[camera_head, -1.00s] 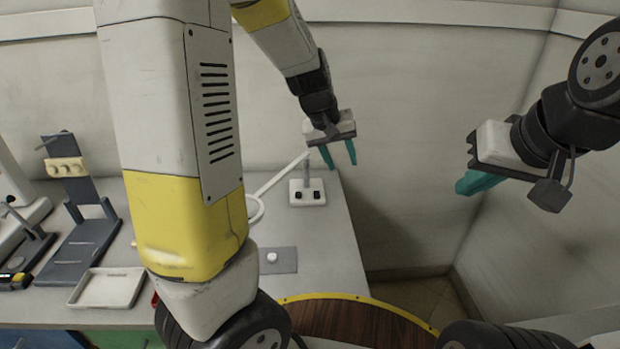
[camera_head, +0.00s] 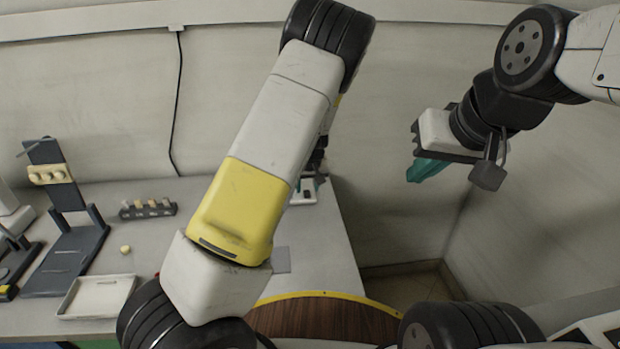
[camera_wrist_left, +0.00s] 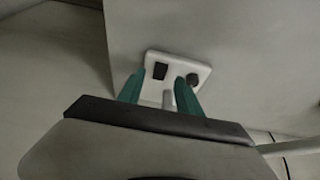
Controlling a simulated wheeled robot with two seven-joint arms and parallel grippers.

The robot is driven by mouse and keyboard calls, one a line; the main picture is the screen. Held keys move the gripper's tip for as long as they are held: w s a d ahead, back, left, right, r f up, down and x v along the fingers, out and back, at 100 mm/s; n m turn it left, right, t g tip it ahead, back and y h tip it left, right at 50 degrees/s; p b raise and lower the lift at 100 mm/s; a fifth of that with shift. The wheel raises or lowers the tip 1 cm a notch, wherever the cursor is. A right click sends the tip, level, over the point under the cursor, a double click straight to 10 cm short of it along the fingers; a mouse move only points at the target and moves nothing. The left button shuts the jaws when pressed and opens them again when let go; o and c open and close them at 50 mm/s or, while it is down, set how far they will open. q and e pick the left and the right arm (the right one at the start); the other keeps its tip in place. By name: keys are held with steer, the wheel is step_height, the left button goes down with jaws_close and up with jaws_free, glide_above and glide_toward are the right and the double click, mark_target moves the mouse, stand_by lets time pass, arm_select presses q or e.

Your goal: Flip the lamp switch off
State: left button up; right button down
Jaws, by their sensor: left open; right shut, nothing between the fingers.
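The white lamp base (camera_head: 303,194) stands near the right end of the table, largely hidden behind my left arm in the head view. In the left wrist view, the lamp base (camera_wrist_left: 178,62) carries a black rectangular switch (camera_wrist_left: 160,71) and a round black knob (camera_wrist_left: 192,80). A pale post (camera_wrist_left: 168,98) rises between my fingers. My left gripper (camera_wrist_left: 160,85) is open, its teal fingertips over the base, on either side of the switch in the picture. Contact cannot be told. My right gripper (camera_head: 428,170) is shut and empty, in the air at right.
A white tray (camera_head: 97,297), a dark stand (camera_head: 65,260), a small yellow object (camera_head: 125,249) and a dark rack (camera_head: 148,210) with several pegs are on the table at left. A round wooden top (camera_head: 325,320) with a yellow rim is in front. Walls stand behind and right.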

mark_target(307, 194)
arm_select(q)
steer(key=shift+x, duration=1.2)
jaws_close()
steer(key=shift+w+g, duration=0.2)
steer(key=shift+g, duration=0.6)
jaws_free()
steer(key=shift+r, duration=0.1)
